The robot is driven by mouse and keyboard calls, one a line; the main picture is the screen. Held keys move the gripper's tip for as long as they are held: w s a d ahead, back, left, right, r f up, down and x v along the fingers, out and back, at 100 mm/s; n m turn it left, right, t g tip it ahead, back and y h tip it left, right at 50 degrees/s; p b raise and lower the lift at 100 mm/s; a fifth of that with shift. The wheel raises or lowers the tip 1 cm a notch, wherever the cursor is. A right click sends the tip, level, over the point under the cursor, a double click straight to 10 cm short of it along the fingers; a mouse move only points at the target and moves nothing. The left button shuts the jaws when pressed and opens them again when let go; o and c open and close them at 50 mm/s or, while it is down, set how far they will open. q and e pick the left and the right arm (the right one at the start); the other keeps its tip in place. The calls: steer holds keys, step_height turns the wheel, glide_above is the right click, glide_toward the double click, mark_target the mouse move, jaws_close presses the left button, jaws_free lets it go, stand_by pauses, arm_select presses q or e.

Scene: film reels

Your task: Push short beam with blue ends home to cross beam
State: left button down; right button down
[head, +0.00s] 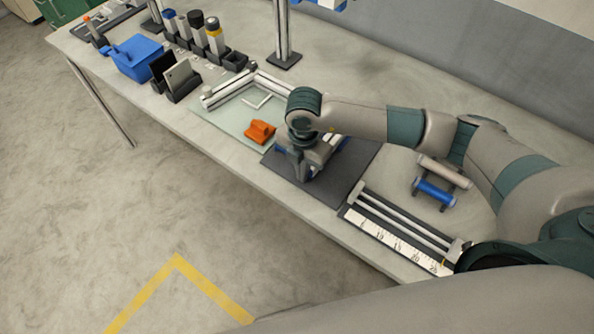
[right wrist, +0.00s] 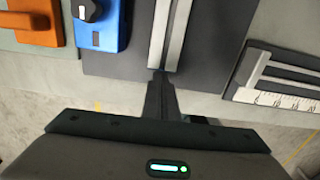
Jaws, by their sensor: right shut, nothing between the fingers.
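My right gripper (head: 303,174) is low over the dark mat (head: 346,182), shut and empty. In the right wrist view its closed fingertips (right wrist: 160,82) are at the near end of a silver slotted beam (right wrist: 179,32) lying on the mat. I cannot tell whether they touch it. The same wrist view shows a blue block with a black knob (right wrist: 112,24) left of the beam, apart from it. In the head view the gripper and forearm hide most of the beam. No blue beam ends are clearly visible, and I cannot tell the short beam from the cross beam. My left gripper is not visible.
An orange block (head: 260,131) sits on the pale green mat left of the gripper. A ruler rack with rods (head: 398,236) lies to the right. A blue cylinder (head: 433,194) and a beige one rest on a stand behind it. The table's front edge is close.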

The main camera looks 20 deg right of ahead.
steer(key=shift+w+d, duration=0.2)
steer(key=shift+d, duration=0.05)
steer(key=shift+f, duration=0.1)
steer(key=shift+w+d+b, duration=0.25)
steer(key=shift+d+b, duration=0.05)
steer(key=shift+w+d+f+b, duration=0.1)
steer(key=shift+w+d+b, duration=0.5)
steer(key=shift+d, duration=0.15)
steer(key=shift+w+d, duration=0.15)
steer(key=shift+r, duration=0.2)
